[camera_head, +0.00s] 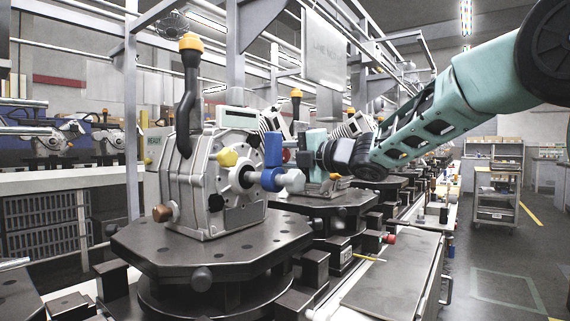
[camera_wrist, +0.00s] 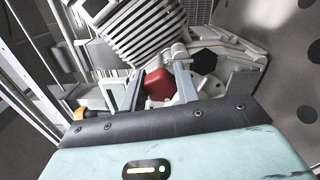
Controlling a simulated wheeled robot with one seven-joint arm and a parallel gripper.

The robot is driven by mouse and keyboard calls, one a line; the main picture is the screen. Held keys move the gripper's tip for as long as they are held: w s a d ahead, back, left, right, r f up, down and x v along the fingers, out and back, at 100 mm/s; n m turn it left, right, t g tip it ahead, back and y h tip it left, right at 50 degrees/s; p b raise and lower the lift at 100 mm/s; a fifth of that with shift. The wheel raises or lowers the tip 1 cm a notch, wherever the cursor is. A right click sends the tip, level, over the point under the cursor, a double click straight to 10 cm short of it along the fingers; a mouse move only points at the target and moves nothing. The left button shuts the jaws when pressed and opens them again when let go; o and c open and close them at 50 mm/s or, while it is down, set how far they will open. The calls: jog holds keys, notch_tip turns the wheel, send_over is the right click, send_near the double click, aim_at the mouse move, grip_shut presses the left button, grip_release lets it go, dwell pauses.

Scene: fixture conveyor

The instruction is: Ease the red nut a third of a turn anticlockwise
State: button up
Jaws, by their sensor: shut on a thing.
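The red nut (camera_wrist: 158,84) shows in the wrist view as a blocky red piece on a grey metal housing. My gripper (camera_wrist: 160,78) has one grey finger on each side of it and is shut on it. In the head view my gripper (camera_head: 303,158) is at the second grey housing, behind the nearest one. A small red piece (camera_head: 286,155) shows there just left of my gripper, partly hidden by the blue fitting in front; I cannot tell for sure that it is the nut.
The nearest grey housing (camera_head: 200,200) stands on a dark octagonal turntable (camera_head: 180,255), with a blue fitting (camera_head: 272,150) and a yellow knob (camera_head: 228,157) on it. In the wrist view a ribbed part (camera_wrist: 145,30) and a black knob (camera_wrist: 205,60) sit close beyond the fingers. A cart (camera_head: 497,190) stands at the right.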

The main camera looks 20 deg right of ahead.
dwell(0.3)
jog(key=shift+f, duration=0.1)
jog(key=o, duration=1)
jog(key=p+v, duration=0.1)
jog(key=v, duration=1.6)
jog(key=shift+s+d, duration=0.15)
jog(key=shift+s, duration=0.05)
jog(key=shift+w, duration=0.1)
